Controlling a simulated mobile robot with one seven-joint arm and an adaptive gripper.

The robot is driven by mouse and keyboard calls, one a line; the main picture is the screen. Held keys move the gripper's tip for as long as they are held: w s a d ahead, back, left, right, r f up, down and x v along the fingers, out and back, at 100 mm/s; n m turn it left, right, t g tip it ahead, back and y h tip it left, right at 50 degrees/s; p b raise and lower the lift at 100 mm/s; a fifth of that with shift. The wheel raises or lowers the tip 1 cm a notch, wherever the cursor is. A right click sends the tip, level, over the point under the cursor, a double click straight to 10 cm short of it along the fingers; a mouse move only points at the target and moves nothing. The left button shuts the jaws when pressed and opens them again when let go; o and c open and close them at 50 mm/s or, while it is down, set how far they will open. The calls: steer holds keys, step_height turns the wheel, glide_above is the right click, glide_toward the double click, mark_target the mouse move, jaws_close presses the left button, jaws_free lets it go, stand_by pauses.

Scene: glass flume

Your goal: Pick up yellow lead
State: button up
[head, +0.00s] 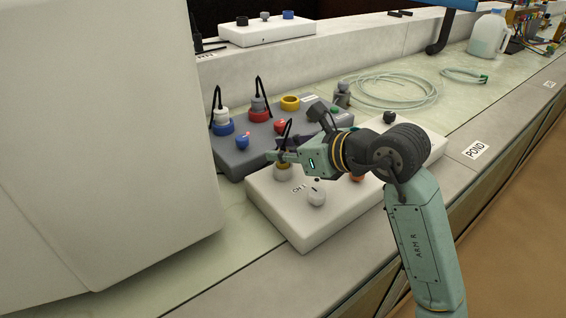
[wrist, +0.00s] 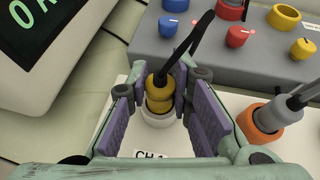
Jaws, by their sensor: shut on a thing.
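The yellow lead (wrist: 158,100) is a plug with a yellow body and a black cable rising from its top. It stands upright between my finger pads in the wrist view, over a pale ring socket (wrist: 160,119) on the white box (head: 320,220). I cannot tell whether it is seated in the socket or just clear of it. In the head view, my gripper (head: 277,157) is shut around the plug above the left part of the white box. There the fingers hide most of the plug, and its yellow lower end (head: 283,166) shows beneath them.
A grey box (head: 232,160) with coloured sockets, knobs and black-cabled plugs stands close behind. A large pale housing (head: 100,130) fills the left. Coiled clear tubing (head: 390,90) lies farther back.

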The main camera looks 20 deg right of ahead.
jaws_close()
